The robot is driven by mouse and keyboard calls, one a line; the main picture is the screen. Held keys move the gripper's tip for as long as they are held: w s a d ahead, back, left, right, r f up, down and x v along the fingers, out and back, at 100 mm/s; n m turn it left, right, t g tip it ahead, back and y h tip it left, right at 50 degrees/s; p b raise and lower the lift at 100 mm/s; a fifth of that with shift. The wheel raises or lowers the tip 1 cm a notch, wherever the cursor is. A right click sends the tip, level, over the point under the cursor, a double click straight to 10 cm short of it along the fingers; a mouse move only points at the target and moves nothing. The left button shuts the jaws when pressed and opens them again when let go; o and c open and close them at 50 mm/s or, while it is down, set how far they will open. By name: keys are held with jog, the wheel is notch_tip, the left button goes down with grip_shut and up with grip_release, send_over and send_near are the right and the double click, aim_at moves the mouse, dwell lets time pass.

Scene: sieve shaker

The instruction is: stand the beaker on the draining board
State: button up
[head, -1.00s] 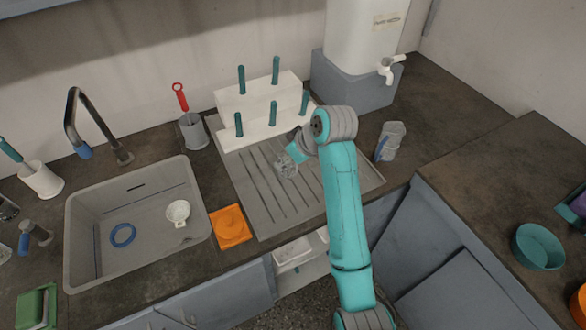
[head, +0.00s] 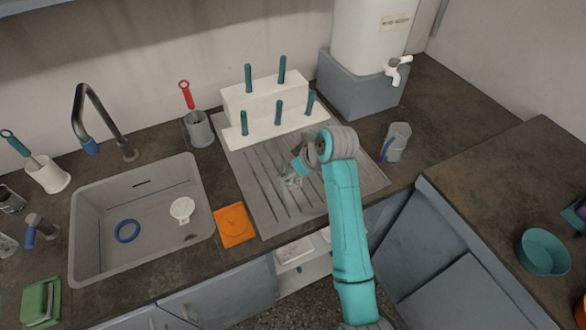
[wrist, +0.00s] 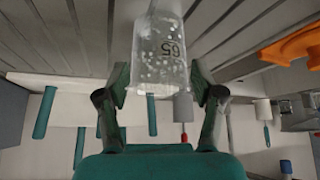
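The clear beaker (head: 291,181) is over the grooved grey draining board (head: 262,209), in front of the peg rack. In the head view my gripper (head: 297,170) is partly hidden by my wrist. The beaker looks roughly upright; I cannot tell whether its base touches the board.
The white peg rack (head: 235,115) stands at the board's back. The sink (head: 90,262) and an orange mat (head: 235,226) lie left. The board's front part is clear.

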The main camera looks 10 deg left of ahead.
jog(key=shift+r, duration=0.1)
jog(key=shift+d+r, duration=0.1)
jog(key=shift+r, duration=0.1)
jog(key=v, duration=1.1)
jog(key=shift+s+r, duration=0.15)
jog(key=shift+r, duration=0.1)
jog(key=shift+d, duration=0.25)
